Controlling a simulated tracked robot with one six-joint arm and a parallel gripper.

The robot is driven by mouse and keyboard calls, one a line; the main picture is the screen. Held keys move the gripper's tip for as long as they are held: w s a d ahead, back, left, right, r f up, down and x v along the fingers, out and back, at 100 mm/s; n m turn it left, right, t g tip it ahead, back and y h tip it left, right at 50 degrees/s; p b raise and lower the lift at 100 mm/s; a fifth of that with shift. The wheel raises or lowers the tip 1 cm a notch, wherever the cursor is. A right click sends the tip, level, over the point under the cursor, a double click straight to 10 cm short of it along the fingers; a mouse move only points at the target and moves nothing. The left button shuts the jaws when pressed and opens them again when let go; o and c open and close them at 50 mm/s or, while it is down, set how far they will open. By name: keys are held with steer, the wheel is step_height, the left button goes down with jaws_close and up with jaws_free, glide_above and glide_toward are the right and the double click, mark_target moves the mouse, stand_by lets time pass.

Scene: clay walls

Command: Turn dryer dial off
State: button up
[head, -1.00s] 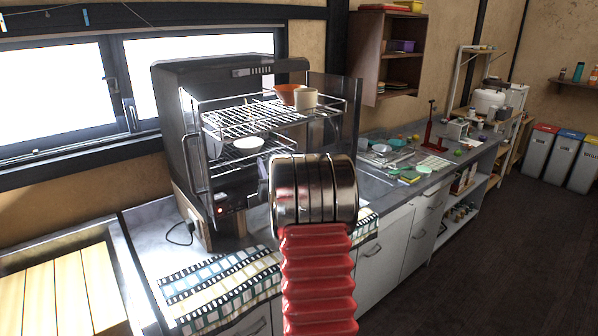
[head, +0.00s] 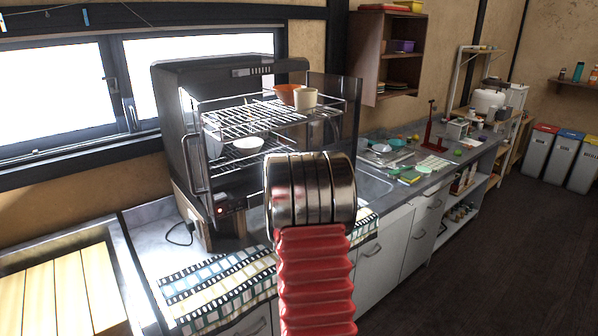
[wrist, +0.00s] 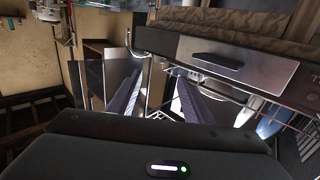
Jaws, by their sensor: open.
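The dish dryer (head: 200,100) is a tall dark unit with an open front, standing on the counter under the window. Its control panel (head: 229,209) is low on the front, with a small red light. The dial itself is too small to make out there. My arm's red bellows and metal cuff stand in front of the dryer's lower right and hide part of it. My gripper (wrist: 160,80) shows in the wrist view, open with nothing between its two fingers. In the head view it is hidden behind the cuff. Wire racks (wrist: 240,96) lie beyond the right finger.
An orange bowl (head: 286,94) and a cream cup (head: 305,99) sit on the upper rack, a white bowl (head: 248,145) on the lower. A patterned cloth (head: 215,288) lies in front. The counter with sink (head: 365,186) runs right; the dark floor there is clear.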

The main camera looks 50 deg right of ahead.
steer(key=shift+x, duration=6.9)
steer(key=shift+c, duration=0.6)
steer(key=c, duration=0.9)
